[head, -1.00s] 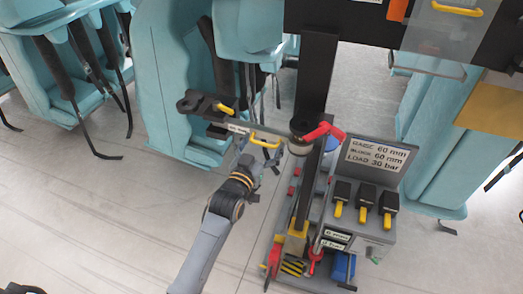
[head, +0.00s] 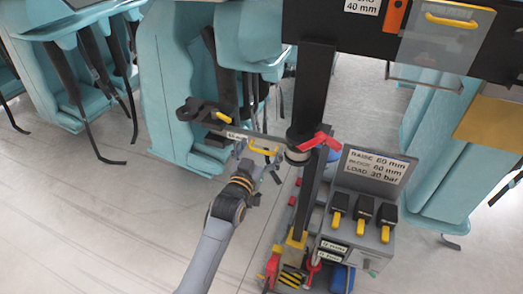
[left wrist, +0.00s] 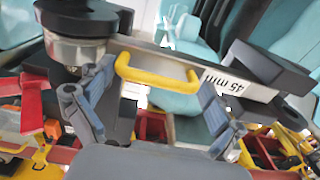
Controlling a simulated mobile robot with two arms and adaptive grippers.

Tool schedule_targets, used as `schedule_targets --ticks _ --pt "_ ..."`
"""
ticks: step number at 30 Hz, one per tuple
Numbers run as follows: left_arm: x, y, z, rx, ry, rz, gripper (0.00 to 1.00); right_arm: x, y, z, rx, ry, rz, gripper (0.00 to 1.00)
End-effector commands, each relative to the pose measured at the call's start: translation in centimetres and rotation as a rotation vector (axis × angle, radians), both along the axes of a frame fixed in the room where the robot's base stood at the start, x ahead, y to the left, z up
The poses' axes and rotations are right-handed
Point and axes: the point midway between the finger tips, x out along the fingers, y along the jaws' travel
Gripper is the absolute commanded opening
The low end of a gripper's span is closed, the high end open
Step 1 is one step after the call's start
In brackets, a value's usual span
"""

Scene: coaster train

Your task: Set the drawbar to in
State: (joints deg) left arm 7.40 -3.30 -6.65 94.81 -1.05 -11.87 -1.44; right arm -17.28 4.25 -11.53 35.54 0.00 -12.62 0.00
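The drawbar (head: 232,133) is a grey bar with a black forked end, sticking out left from a dark upright column (head: 312,95). Its label in the left wrist view reads 45 mm (left wrist: 229,83). A yellow loop handle (head: 264,150) is on the bar; it also shows in the left wrist view (left wrist: 157,70). My left gripper (head: 258,163) is at the handle. In the left wrist view its fingers (left wrist: 150,112) are spread wide, one on each side of the handle, not closed on it. A red lever (head: 316,139) sits at the column by the bar's inner end. My right gripper is not in view.
A grey control box with yellow-tipped levers (head: 362,225) and a sign (head: 375,165) reading RAISE 60 mm stands right of the column. Teal seats (head: 180,80) stand behind the bar. The grey floor (head: 90,220) at the left is clear.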

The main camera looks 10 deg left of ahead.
Motion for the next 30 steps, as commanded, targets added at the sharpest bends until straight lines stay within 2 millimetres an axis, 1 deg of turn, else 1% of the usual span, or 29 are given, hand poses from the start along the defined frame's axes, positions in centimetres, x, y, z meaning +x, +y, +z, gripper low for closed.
schedule_targets --ticks 4,6,10,14,18,24,27,30 --pt "-0.1 -0.1 -0.3 0.000 0.006 -0.001 0.93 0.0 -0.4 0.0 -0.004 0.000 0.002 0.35" --pt "-0.2 -0.1 -0.4 0.000 0.008 -0.002 0.93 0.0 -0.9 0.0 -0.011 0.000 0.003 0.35" --pt "-1.1 0.0 -0.6 0.000 0.011 -0.002 0.93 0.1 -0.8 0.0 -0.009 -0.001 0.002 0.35" --pt "-3.2 0.3 -0.6 0.000 0.012 -0.002 0.93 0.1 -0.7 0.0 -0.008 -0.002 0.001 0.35" --pt "-6.2 0.7 -0.6 0.000 0.012 -0.001 0.93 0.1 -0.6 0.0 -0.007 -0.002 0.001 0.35" --pt "-9.8 1.2 -0.6 0.000 0.010 -0.001 0.93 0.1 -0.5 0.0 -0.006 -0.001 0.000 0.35" --pt "-10.9 1.3 -0.5 0.000 0.009 -0.001 0.93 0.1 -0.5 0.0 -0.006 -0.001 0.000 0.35" --pt "-11.5 1.4 -0.4 0.000 0.007 -0.001 0.93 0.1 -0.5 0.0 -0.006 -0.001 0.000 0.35"
